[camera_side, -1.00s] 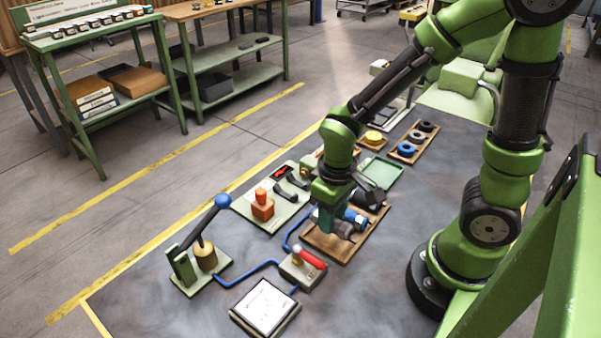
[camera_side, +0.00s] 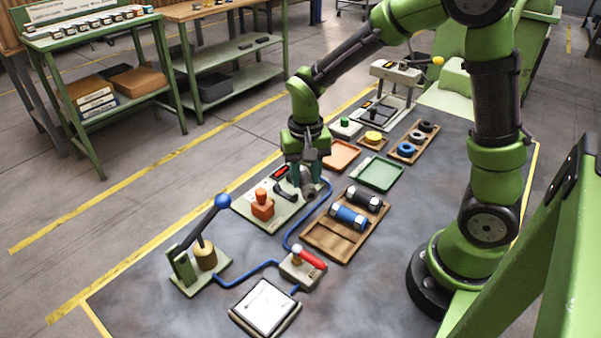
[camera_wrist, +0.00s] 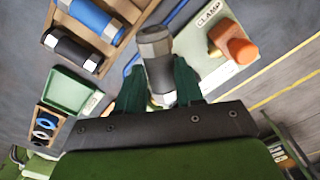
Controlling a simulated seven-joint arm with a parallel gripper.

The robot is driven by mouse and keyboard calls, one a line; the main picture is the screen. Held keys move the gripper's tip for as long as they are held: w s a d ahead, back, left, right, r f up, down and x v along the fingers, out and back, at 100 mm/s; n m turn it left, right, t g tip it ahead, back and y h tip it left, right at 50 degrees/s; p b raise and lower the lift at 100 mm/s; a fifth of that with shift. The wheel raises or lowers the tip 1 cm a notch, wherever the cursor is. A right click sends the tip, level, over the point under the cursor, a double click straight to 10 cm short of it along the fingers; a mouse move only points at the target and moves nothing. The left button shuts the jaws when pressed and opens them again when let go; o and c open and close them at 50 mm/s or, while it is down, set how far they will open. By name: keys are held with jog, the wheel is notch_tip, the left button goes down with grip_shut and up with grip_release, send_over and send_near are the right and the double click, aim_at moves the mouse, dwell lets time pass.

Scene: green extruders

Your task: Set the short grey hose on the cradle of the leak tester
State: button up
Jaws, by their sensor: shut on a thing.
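My gripper (camera_side: 304,172) is shut on the short grey hose (camera_wrist: 158,65), which has metal hex fittings. The wrist view shows the hose between my fingers (camera_wrist: 160,88), its near end partly hidden. In the side view, the hose's end (camera_side: 309,192) shows below my fingers, at the right part of the leak tester (camera_side: 268,222). The tester is a pale green plate with an orange clamp knob (camera_side: 262,205), a red display and dark curved cradle parts (camera_side: 285,192). My fingers partly cover the cradle, so I cannot tell whether the hose touches it.
A wooden tray (camera_side: 325,245) holds a blue hose (camera_side: 348,217) and a black hose (camera_side: 363,198). A blue tube runs beside the tester to a red-handled valve (camera_side: 303,263). A lever press (camera_side: 200,255) stands front left. A green tray (camera_side: 381,173) is empty.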

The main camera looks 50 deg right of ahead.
jog(key=w+d+r+m, duration=0.35)
jog(key=w+m, duration=0.25)
jog(key=m, duration=0.4)
jog(key=shift+w+a+f, duration=0.1)
jog(key=shift+a+f, duration=0.1)
jog(key=shift+f, duration=2)
jog(key=shift+a+f, duration=0.15)
jog(key=shift+f, duration=2)
jog(key=o, duration=1)
jog(key=shift+c, duration=0.2)
